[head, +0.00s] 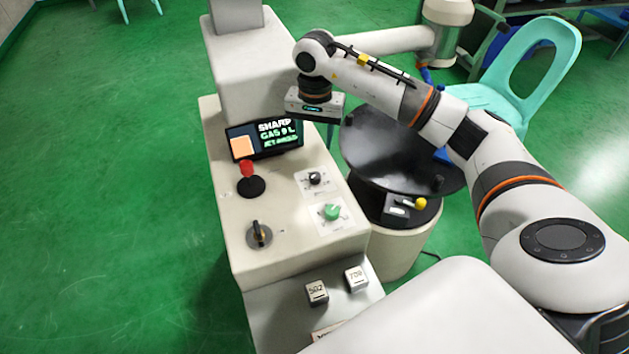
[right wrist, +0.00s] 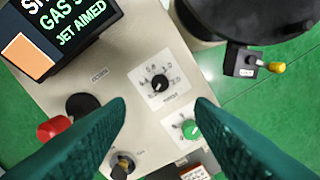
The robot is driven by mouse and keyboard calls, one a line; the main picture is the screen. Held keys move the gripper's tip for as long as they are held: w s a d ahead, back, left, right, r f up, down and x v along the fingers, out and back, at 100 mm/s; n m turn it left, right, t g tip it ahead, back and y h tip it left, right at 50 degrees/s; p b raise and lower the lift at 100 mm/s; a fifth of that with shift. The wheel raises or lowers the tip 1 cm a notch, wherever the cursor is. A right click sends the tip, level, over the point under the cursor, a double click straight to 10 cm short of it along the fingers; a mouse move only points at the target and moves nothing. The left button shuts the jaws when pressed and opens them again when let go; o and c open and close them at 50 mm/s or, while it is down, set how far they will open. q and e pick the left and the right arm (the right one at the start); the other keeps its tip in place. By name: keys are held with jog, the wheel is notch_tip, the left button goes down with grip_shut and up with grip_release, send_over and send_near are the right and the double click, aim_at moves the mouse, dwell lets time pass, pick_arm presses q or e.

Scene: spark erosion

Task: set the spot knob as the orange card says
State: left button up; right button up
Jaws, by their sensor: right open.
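The sloping cream panel carries a black knob on a white numbered dial plate (head: 315,179), which also shows in the right wrist view (right wrist: 158,83). Below it is a green knob (head: 331,211), also in the right wrist view (right wrist: 190,130). I cannot read which label says spot. An orange card (head: 241,147) covers the left part of the dark display; in the right wrist view (right wrist: 22,52) no writing on it is legible. My right gripper (right wrist: 160,103) is open and empty above the panel, its green fingers either side of the black dial knob, apart from it. My left gripper is not in view.
The display (head: 277,134) reads SHARP, GAS and JET AIMED. A red-topped lever (head: 247,170) and a dark selector (head: 259,234) stand on the panel. A black round table with a yellow-knobbed box (head: 406,207) stands right.

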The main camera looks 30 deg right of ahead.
aim_at(315, 175)
notch_tip(315, 175, down, 12)
jog(key=shift+r+p, duration=0.1)
jog(key=shift+p, duration=1.05)
jog(key=c, duration=1)
